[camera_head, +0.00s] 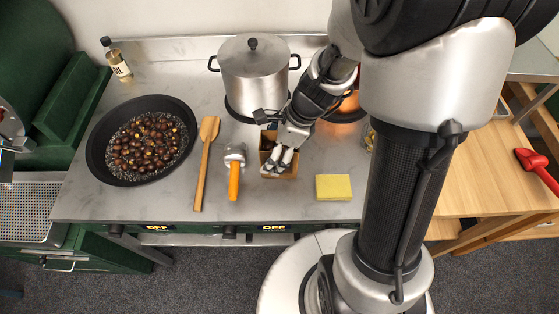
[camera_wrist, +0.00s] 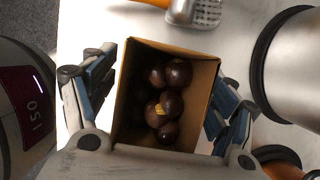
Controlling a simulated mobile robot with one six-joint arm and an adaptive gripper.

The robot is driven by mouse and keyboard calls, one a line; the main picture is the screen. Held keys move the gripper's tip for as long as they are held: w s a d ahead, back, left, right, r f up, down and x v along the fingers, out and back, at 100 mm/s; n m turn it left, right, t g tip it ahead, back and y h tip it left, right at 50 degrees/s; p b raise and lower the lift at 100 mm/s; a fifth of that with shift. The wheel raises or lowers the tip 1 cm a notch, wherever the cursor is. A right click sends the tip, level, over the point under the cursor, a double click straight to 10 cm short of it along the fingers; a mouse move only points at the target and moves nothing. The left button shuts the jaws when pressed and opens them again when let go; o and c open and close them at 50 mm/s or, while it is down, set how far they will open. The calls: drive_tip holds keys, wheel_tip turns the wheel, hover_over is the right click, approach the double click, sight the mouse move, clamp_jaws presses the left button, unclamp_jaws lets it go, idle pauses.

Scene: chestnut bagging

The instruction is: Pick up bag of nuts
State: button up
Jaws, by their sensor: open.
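The bag of nuts is an open-topped brown paper bag (camera_wrist: 200,75) in the middle of the wrist view. Several dark brown chestnuts (camera_wrist: 170,100) lie inside it. In the head view the bag (camera_head: 266,146) stands on the grey counter, partly hidden by my gripper (camera_head: 281,160). In the wrist view my gripper (camera_wrist: 163,92) is open, with one finger on each side of the bag. The right finger is close to the bag's wall; whether either finger touches it I cannot tell.
A steel pot (camera_head: 253,80) stands behind the bag, near my arm. An orange-handled scoop (camera_head: 234,178) and a wooden spatula (camera_head: 206,160) lie to the left, beside a black pan (camera_head: 98,150) of chestnuts. A yellow sponge (camera_head: 333,187) lies to the right.

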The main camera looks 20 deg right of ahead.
drive_tip(key=shift+c, duration=0.3)
drive_tip(key=c, duration=1.6)
drive_tip(key=shift+r, duration=0.1)
drive_tip(key=shift+c, duration=0.3)
